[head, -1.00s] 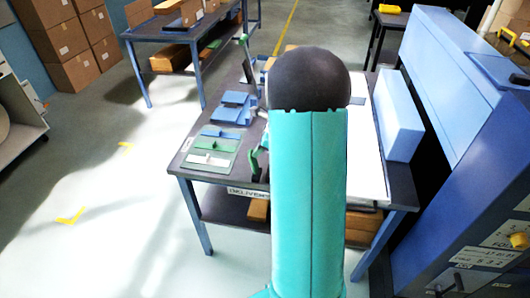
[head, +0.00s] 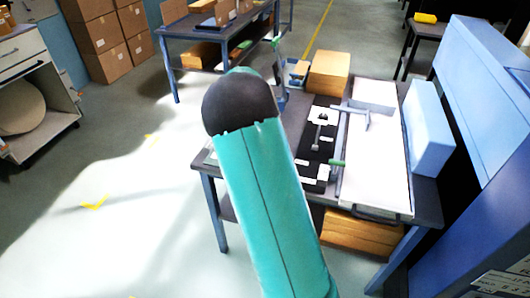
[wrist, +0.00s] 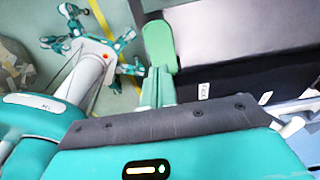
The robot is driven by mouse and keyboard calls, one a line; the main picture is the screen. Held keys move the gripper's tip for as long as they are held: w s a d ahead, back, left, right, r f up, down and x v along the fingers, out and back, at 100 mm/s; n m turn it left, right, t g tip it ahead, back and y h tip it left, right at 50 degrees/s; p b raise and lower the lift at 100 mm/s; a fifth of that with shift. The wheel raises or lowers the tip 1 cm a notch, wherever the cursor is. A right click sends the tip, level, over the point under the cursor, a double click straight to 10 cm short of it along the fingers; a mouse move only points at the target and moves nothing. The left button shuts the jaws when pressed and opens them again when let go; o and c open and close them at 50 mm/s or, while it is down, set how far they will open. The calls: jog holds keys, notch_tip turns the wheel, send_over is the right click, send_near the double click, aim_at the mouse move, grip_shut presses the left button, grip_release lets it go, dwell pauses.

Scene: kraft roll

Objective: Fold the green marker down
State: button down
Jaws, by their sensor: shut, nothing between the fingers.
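A green marker (wrist: 160,44), a flat tab with a rounded end, stands close to my gripper (wrist: 157,88) in the wrist view. My gripper is shut and empty. Its fingertips are just beside the lower end of the marker; I cannot tell whether they touch. A small green piece (head: 337,162) lies across a grey bar on the table there, and an upright post with a green top (head: 277,44) stands at the back; I cannot tell whether either is the same marker.
The dark table (head: 203,165) carries a white sheet (head: 375,160), a black board (head: 320,130) and a cardboard box (head: 329,72). A long pale blue block (head: 431,130) lies along its right side, beside a blue machine (head: 490,100). The floor at left is clear.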

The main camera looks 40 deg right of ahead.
jog(key=shift+s+d+f, duration=0.3)
jog(key=shift+s+d, duration=0.2)
jog(key=shift+s, duration=0.1)
jog(key=shift+r, duration=0.15)
